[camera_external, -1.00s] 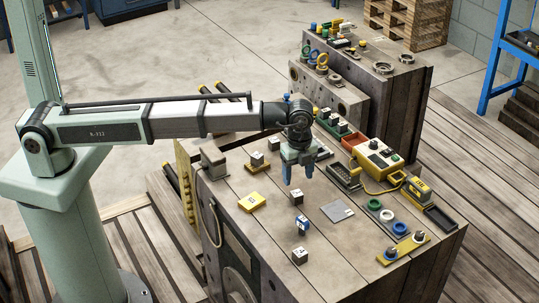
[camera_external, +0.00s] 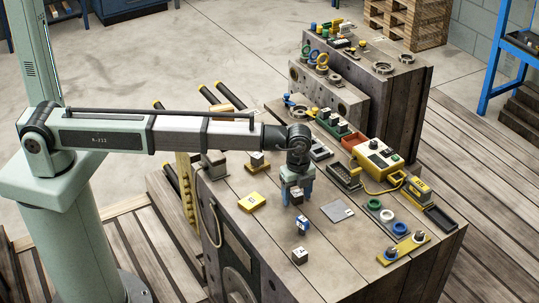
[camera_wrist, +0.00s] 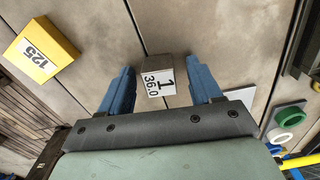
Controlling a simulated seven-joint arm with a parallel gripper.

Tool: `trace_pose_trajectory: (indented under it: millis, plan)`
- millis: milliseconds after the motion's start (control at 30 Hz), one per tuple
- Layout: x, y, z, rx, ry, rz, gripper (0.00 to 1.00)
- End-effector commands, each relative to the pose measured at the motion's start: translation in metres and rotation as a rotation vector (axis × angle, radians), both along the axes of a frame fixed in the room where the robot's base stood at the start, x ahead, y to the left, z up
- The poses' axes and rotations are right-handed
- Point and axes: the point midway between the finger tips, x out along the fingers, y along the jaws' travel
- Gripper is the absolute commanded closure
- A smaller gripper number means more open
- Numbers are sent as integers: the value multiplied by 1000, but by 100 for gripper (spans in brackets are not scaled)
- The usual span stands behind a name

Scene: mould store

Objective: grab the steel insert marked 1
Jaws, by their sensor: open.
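The steel insert marked 1 (camera_wrist: 158,75) is a small grey block with a white label reading "1" and "36.0". In the wrist view it lies between the two blue fingers of my gripper (camera_wrist: 162,84), with a gap on each side, wider on the right.
A yellow block marked 125 (camera_external: 251,202) lies to the left. A flat grey plate (camera_external: 337,211) lies to the right. A yellow control box (camera_external: 379,158) and coloured rings stand further right.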

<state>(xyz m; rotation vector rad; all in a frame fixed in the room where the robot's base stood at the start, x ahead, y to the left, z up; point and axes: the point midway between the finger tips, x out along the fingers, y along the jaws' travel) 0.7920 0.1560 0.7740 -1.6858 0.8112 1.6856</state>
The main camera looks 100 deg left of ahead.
Motion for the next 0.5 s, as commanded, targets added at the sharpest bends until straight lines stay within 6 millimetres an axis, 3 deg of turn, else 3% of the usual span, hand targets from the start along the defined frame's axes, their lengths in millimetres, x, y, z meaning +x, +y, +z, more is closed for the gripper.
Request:
trace_pose_trajectory:
  millis: [167,500]
  plan:
    - [0,0,0,0,0,0,36]
    - [0,0,0,0,0,0,68]
